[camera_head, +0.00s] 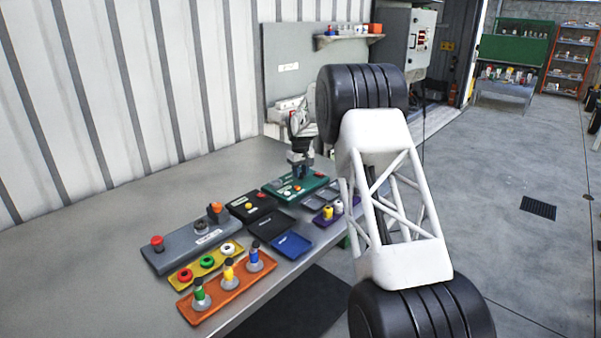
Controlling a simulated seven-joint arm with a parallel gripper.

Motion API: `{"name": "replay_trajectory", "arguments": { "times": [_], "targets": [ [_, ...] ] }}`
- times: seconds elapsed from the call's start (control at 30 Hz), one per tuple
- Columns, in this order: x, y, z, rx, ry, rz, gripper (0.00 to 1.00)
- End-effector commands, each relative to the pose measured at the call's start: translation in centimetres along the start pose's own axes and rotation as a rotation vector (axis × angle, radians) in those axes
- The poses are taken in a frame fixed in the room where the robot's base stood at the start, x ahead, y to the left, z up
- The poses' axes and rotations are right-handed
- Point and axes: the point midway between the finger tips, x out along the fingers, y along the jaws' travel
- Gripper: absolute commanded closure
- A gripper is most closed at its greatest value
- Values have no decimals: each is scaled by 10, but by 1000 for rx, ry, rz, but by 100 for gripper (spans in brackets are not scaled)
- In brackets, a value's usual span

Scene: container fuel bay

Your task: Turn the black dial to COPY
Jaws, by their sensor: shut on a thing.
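My gripper (299,170) points down over the green panel (322,182) on the workbench, beyond the other panels. It is shut on a small dark part at the panel, which looks like the black dial. The fingers hide most of it, and its pointer and the COPY marking cannot be read from here. Small orange and light parts sit on the green panel beside the fingers. My white arm link and dark joints fill the right middle of the view.
Nearer on the bench (110,225) are a grey panel (170,256) with a red button, a yellow tray (187,281) of rings, an orange tray (225,302) with three coloured pegs, and a blue tray (291,244). The bench's left side is clear.

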Motion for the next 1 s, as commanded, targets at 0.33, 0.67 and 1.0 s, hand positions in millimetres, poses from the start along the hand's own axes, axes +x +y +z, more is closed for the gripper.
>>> {"name": "replay_trajectory", "arguments": {
  "times": [0.33, 0.67, 1.0],
  "targets": [
    [1, 0, 0, 191, -1, 0, 93],
    [0, 0, 0, 231, 0, 0, 93],
    [0, 0, 0, 230, 0, 0, 51]
  ]
}}
